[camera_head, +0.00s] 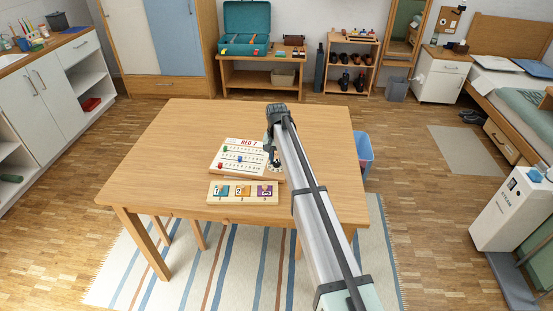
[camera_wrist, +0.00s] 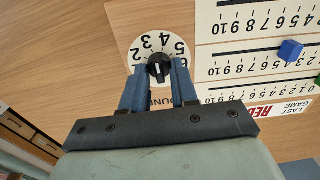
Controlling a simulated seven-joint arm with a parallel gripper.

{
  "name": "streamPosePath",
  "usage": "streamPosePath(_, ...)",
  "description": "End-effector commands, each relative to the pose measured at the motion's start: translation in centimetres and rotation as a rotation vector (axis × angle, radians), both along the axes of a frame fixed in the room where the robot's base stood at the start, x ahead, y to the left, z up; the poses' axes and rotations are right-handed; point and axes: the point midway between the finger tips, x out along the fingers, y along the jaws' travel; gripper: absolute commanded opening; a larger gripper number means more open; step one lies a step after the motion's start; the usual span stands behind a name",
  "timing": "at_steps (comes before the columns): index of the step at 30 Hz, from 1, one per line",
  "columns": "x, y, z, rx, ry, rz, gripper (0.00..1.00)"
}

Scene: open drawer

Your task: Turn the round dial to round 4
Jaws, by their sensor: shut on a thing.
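The round dial (camera_wrist: 138,52) is a white disc with black numbers and a black knob (camera_wrist: 158,68) at its centre. The numbers 2, 3, 4, 5 and part of 6 show in the wrist view; the rest is hidden behind my gripper. The knob has a pale mark, but I cannot tell for sure which number it points to. My gripper (camera_wrist: 159,72) has its two blue fingers on either side of the knob, shut on it. In the head view the dial (camera_head: 273,168) shows partly at the right edge of the scoreboard, below my gripper.
The scoreboard (camera_head: 231,168) has number rows and coloured sliders, with a blue slider (camera_wrist: 290,50) close to the dial. A wooden tray (camera_head: 243,200) with picture cards lies in front of it. The table (camera_head: 170,150) is clear to the left.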

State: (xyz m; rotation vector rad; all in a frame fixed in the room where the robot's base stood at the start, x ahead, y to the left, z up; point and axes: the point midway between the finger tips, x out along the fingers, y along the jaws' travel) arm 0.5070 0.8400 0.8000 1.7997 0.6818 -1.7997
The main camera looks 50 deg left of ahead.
Motion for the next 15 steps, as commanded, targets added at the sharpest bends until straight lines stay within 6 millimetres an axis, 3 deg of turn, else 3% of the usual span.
streamPosePath(15,0.09,-0.11,0.01,0.000,0.000,-0.327,0.00)
